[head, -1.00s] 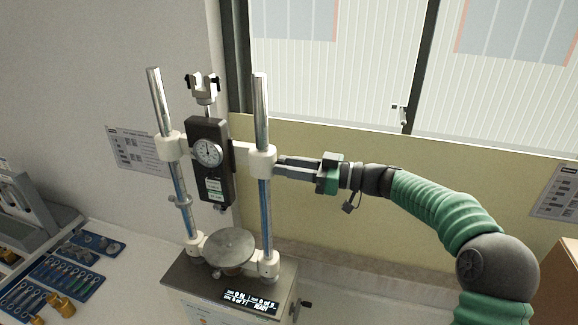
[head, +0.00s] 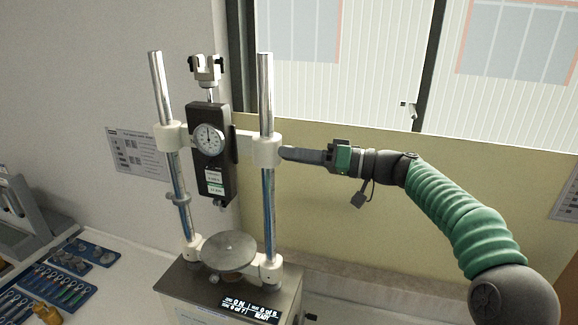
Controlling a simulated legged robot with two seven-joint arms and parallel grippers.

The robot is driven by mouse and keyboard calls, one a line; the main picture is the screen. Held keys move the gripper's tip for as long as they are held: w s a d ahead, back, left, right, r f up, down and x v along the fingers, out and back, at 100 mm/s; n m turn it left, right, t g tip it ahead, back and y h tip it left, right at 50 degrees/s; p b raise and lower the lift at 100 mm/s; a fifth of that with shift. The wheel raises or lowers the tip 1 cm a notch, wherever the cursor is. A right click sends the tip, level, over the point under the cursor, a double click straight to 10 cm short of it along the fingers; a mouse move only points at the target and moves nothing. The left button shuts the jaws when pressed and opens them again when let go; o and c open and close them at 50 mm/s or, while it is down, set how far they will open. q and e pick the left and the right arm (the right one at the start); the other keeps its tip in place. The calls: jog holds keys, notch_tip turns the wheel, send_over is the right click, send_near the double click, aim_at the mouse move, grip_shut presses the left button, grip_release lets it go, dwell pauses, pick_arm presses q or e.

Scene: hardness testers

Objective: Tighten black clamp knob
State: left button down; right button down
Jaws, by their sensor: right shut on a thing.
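The hardness tester (head: 229,285) stands on the bench with two upright columns and a black gauge body (head: 211,165) between them. A white clamp collar (head: 268,150) sits around the right column (head: 266,95). My right gripper (head: 288,153) comes in from the right, its fingertips at the right side of this collar. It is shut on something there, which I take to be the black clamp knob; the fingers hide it. My left gripper is not in view.
A round plate (head: 229,250) sits on the tester base below the gauge. Blue tool trays (head: 60,285) and a grey device (head: 25,215) are at the left. A yellow panel (head: 400,200) and window stand behind. The bench right of the tester looks clear.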

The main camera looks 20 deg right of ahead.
jog(key=shift+d+m+p, duration=0.15)
jog(key=shift+m+p, duration=0.8)
jog(key=shift+m, duration=4.05)
jog(key=shift+d+m+p, duration=0.1)
jog(key=shift+m+p, duration=0.8)
jog(key=shift+m, duration=4.1)
